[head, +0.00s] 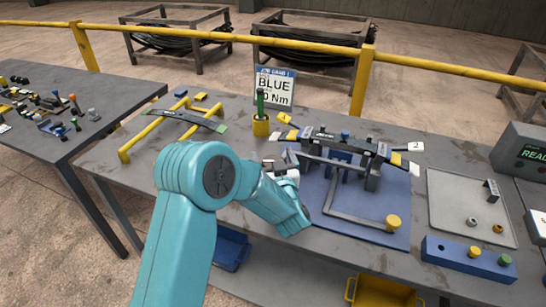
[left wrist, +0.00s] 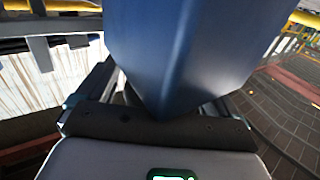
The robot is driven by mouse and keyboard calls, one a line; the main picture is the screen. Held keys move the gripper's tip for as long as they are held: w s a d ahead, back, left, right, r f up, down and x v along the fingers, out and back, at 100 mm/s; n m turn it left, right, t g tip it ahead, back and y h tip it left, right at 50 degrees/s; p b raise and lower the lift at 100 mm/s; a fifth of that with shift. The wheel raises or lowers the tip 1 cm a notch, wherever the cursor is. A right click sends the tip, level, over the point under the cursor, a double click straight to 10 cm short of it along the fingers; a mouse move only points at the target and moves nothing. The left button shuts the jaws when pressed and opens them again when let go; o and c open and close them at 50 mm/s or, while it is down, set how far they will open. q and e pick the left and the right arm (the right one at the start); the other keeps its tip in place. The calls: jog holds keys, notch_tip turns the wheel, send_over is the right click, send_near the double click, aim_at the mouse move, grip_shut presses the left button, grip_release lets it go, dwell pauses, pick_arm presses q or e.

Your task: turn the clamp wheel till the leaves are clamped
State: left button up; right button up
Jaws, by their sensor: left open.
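The clamp fixture stands on a blue base plate (head: 325,210) on the table. A stack of dark leaves (head: 345,143) lies across its top, with yellow and green marks near the right end. A grey bar with a yellow knob (head: 393,222) reaches to the front right of the plate. I cannot make out the clamp wheel for certain. My left gripper (head: 287,172) is open at the left side of the fixture, partly hidden by my teal arm. In the left wrist view a large dark blue part (left wrist: 175,50) fills the space ahead of the jaws; contact cannot be told. My right gripper is out of view.
A yellow rack (head: 150,140) holding one leaf stands at the left, beside a yellow cup (head: 261,126) and a sign reading BLUE (head: 274,88). A grey tray (head: 450,215) and a blue block with knobs (head: 450,258) are at the right. A yellow rail runs behind.

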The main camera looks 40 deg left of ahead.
pick_arm(q)
jog(key=shift+s+r, duration=0.1)
jog(key=shift+s, duration=0.05)
jog(key=c, duration=1)
jog(key=shift+o, duration=0.2)
